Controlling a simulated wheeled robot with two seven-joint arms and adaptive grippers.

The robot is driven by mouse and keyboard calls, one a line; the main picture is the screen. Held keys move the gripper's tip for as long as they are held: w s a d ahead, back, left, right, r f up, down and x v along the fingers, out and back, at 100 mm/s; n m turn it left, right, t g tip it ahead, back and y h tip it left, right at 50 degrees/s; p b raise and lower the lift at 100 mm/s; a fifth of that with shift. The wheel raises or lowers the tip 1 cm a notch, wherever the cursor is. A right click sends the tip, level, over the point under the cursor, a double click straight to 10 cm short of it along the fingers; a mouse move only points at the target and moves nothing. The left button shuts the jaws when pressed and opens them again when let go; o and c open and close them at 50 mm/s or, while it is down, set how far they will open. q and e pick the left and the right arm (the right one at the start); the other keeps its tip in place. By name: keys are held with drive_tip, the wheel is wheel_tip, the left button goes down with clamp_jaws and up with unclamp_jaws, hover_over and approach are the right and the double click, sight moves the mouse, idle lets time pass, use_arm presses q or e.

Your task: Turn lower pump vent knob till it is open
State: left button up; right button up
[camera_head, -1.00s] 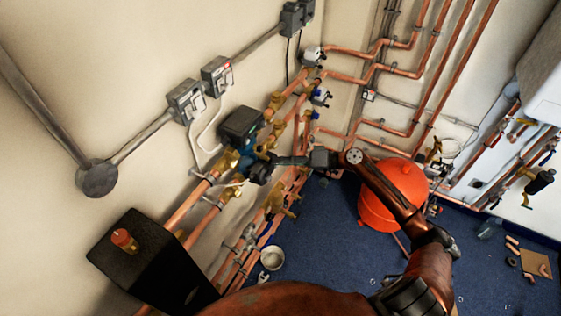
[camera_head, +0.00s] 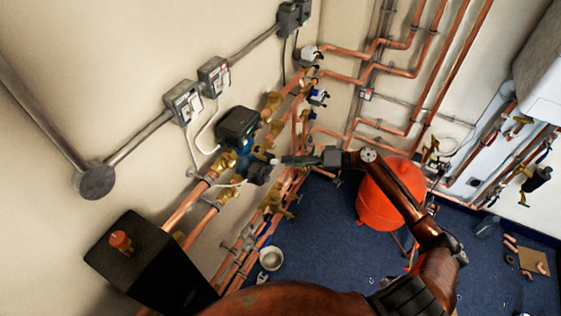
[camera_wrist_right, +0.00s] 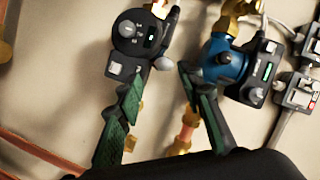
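The lower pump (camera_head: 258,173) has a dark head and sits on the copper pipes just left of my right gripper. It also shows in the right wrist view (camera_wrist_right: 135,42) at the upper left, its dark round face carrying a small grey knob (camera_wrist_right: 127,30). I cannot tell the knob's setting. My right gripper (camera_head: 284,160) is close to the pump in the head view. In the right wrist view its two green-padded fingers (camera_wrist_right: 158,82) are spread, with nothing between them. The upper pump (camera_head: 238,126), blue with a dark head, is behind. My left gripper is not in view.
Copper pipes with brass valves (camera_head: 277,197) run along the wall by the pumps. Grey switch boxes (camera_head: 184,102) are above them. A red tank (camera_head: 378,207) stands on the blue floor below my right arm.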

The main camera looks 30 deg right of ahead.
drive_tip(key=v, duration=0.7)
drive_tip(key=shift+d, duration=0.1)
